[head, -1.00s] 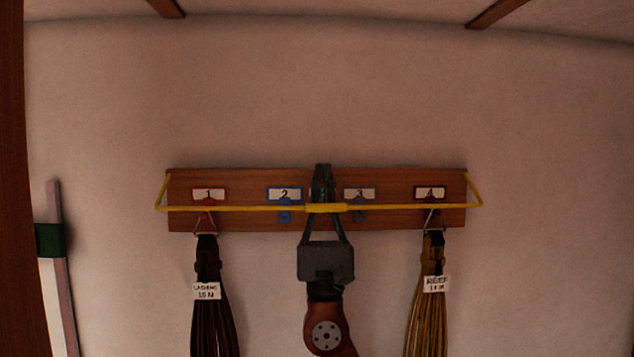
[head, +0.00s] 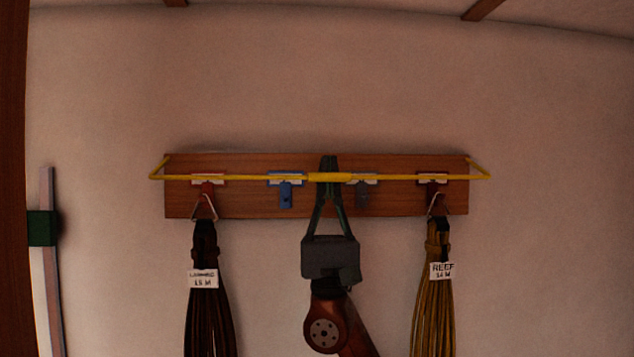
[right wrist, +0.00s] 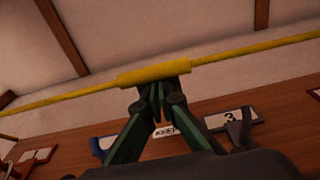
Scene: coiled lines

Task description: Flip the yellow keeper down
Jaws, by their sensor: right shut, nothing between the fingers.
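The yellow keeper (head: 400,178) is a thin bar with a thicker middle sleeve, spanning the wooden hook board. Its bent ends meet the board near the top corners. The bar crosses in front of the number labels, above the hooks. My right gripper (head: 329,160) is shut and empty, pointing up at the sleeve. The sleeve passes in front of its fingers, and the tips show just above it. In the right wrist view the sleeve (right wrist: 154,75) lies across the fingertips; I cannot tell if they touch. My left gripper is not in view.
The board (head: 245,204) carries a red, a blue (head: 286,196), a grey (head: 362,196) and a dark red hook. A dark coil (head: 207,320) hangs at left and an olive coil (head: 433,310) at right, both tagged. The blue and grey hooks are empty. Wall above is clear.

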